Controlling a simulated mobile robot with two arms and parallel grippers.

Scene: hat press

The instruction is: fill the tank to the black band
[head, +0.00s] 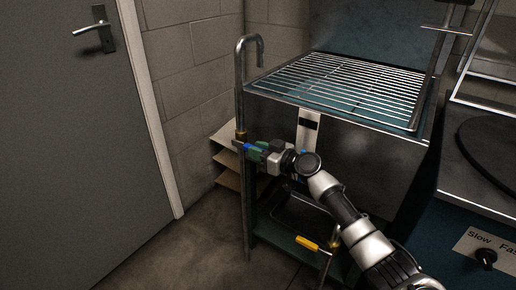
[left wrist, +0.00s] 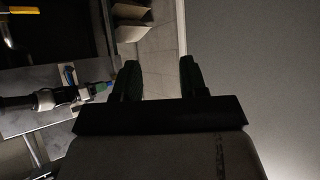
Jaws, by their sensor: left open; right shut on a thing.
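The tank is the steel box (head: 360,140) under the wire grille in the head view. On its front is a pale upright plate (head: 312,117) with a dark band; I cannot make out a water level there. A hooked pipe (head: 240,95) stands at the tank's left corner, with a brass fitting partway down. My right gripper (head: 247,147) is shut on a small blue handle beside that fitting. The gripper hides most of the handle. My left gripper (left wrist: 160,78) is open and empty in the left wrist view, apart from everything; it is outside the head view.
A yellow handle (head: 306,242) sits on a lower pipe below the tank, by a dark tray (head: 290,212). Shelves (head: 232,165) stand behind the pipe. A counter with a speed knob (head: 486,258) is at right. A grey door (head: 75,130) and open floor are at left.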

